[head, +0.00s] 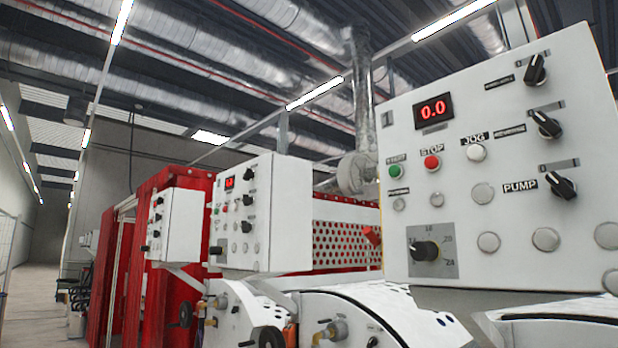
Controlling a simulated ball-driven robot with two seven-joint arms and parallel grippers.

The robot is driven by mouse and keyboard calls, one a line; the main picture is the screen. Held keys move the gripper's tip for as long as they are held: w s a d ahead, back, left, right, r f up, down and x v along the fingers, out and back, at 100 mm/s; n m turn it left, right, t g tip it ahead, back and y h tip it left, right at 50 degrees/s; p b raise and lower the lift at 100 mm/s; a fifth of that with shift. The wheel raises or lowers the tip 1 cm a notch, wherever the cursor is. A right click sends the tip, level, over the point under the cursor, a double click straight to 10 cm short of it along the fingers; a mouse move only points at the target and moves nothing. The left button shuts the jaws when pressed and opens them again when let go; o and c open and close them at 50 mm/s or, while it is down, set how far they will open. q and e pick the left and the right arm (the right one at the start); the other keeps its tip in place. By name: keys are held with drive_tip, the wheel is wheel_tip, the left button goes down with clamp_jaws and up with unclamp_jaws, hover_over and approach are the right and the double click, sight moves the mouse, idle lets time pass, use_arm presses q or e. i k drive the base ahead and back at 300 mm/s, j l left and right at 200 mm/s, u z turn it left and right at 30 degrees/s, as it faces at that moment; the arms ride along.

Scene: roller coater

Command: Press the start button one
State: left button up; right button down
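The nearest white control panel (450,215) fills the right side of the head view. A green button (395,172), labelled START, sits at its upper left. A red STOP button (432,162) and a white JOG button (476,152) are to the right of it. A red display (433,111) above them reads 0.0. Neither gripper is in view.
Black rotary knobs (535,70) run down the panel's right side, and a larger dial (424,250) is at its lower left. A second, similar panel (245,213) stands farther back. Red machine frames (160,260) are behind it. An open aisle (35,300) lies at far left.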

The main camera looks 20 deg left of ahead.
sight(395, 171)
drive_tip(key=j, duration=0.75)
drive_tip(key=i+j, duration=0.1)
drive_tip(key=j, duration=0.65)
